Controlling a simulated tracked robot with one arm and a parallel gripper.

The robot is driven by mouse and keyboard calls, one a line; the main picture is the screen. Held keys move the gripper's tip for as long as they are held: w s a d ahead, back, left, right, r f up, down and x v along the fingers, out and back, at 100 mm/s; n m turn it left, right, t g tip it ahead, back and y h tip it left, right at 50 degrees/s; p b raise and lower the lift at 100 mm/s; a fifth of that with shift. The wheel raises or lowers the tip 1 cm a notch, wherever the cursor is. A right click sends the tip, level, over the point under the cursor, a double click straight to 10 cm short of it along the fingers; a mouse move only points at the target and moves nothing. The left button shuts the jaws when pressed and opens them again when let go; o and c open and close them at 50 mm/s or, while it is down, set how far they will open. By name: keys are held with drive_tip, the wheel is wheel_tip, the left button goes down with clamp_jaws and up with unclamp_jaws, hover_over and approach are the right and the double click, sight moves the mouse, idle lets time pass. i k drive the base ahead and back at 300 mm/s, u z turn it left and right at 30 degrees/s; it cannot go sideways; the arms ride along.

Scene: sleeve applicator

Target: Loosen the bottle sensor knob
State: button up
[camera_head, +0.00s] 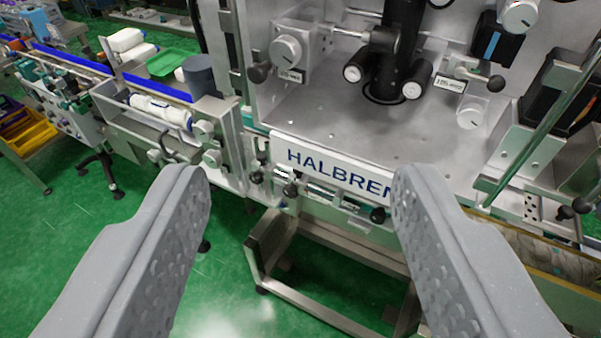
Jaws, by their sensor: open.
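My gripper (300,190) is open and empty, its two grey fingers wide apart in front of the machine. The sleeve applicator (345,135) stands beyond it, with a light panel reading HALBREN, partly hidden by the right finger. Several knobs show: a large grey round knob (286,50) at upper left, a black ball knob (260,73) beside it, a black ball knob (496,83) at right, and small black knobs (290,190) along the front below the panel. I cannot tell which one is the bottle sensor knob. My fingers touch none of them.
A conveyor (75,62) with a blue side strip runs off to the upper left, with white bottles (160,110) beside it. A metal frame (330,315) stands low in front. A slanted rod (535,130) is at right.

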sight(290, 190)
drive_tip(key=u, duration=0.4)
drive_tip(key=k, duration=1.1)
drive_tip(key=u, duration=0.7)
drive_tip(key=i, duration=1.25)
drive_tip(key=z, duration=0.65)
drive_tip(key=i, duration=0.4)
drive_tip(key=z, duration=0.25)
